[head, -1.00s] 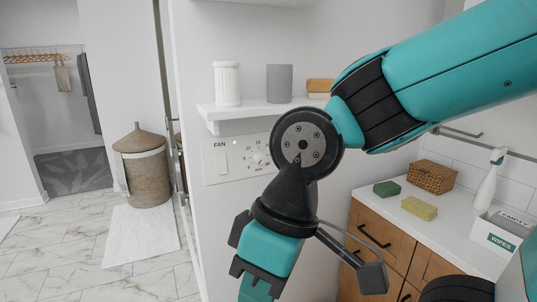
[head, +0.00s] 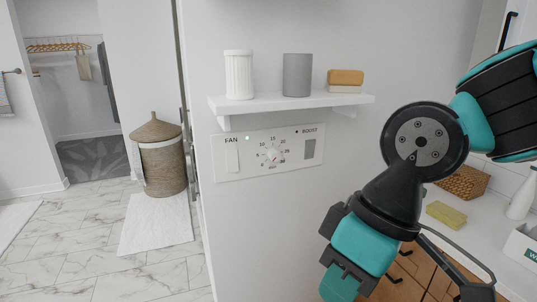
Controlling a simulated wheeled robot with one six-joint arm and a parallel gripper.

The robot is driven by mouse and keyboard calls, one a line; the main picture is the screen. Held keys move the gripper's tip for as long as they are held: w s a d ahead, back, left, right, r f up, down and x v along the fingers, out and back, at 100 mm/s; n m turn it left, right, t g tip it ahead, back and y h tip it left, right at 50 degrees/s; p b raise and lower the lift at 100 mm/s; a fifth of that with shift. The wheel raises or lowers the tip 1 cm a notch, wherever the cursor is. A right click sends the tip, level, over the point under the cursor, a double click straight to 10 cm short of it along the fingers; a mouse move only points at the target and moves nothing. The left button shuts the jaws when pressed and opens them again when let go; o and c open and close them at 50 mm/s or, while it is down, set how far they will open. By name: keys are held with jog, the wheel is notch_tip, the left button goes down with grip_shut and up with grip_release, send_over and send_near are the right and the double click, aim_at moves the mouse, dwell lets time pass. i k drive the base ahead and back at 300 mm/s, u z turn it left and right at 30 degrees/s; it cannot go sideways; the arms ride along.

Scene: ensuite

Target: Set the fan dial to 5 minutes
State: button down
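The fan dial (head: 272,155) is a small white round knob with a ring of minute numbers. It sits in the middle of a white wall panel (head: 245,174) marked FAN and BOOST. The whole dial shows, but its pointer is too small to read for certain. My gripper (head: 342,280) hangs below and to the right of the panel, pointing down and left. It is apart from the dial, and its fingertips are not clearly shown at the bottom of the picture, so its opening cannot be told.
A white rocker (head: 232,160) and a grey rocker (head: 310,149) flank the dial. Above, a shelf (head: 225,106) juts out, bearing a white cup (head: 239,75), a grey cup (head: 297,75) and soap bars (head: 345,78). A wooden cabinet (head: 412,262) stands lower right. A wicker hamper (head: 160,158) stands left.

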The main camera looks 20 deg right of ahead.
aim_at(274, 153)
jog(key=u, duration=1.25)
jog(key=i, duration=0.75)
jog(key=z, duration=2.2)
